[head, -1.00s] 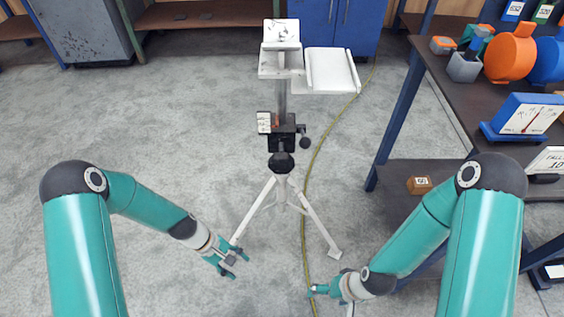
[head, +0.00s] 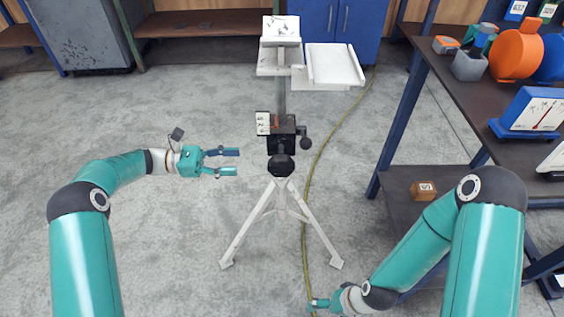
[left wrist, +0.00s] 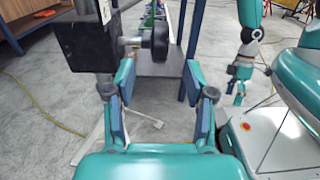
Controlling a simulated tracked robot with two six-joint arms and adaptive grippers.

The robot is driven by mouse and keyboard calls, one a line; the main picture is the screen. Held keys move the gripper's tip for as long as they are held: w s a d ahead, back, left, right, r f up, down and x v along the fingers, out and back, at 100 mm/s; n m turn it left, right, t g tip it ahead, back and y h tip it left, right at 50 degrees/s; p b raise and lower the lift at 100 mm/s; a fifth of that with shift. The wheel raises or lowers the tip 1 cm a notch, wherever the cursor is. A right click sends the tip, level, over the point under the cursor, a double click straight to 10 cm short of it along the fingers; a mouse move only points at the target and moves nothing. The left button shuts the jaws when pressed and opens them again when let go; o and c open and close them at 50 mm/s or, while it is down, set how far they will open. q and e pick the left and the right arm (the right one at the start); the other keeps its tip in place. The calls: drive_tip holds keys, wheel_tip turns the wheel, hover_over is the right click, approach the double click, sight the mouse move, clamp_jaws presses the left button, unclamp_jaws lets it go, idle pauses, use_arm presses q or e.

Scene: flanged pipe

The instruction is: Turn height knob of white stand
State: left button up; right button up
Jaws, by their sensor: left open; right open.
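The white stand (head: 267,221) stands upright on its tripod legs, with a black block (head: 282,133) on its post. A round black knob (head: 281,166) faces me on the block's front; it also shows in the left wrist view (left wrist: 159,40). A smaller black knob (head: 305,143) sits at the block's right side. I cannot tell which is the height knob. My left gripper (head: 237,162) is open and empty, left of the front knob and apart from it, fingers pointing right. In the left wrist view the knob shows above the gap between the fingers (left wrist: 158,82). My right gripper (head: 314,303) is open, low at bottom centre.
A white tray (head: 334,65) juts right from the stand's top. A dark bench (head: 440,85) with several coloured objects stands at right. A yellow cable (head: 325,150) runs along the floor behind and right of the stand. Floor left of the stand is clear.

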sight(293, 162)
use_arm(q)
drive_tip(key=d+b, duration=0.2)
drive_tip(key=d, duration=1.1)
drive_tip(key=shift+d, duration=0.1)
drive_tip(key=shift+c, duration=0.2)
clamp_jaws()
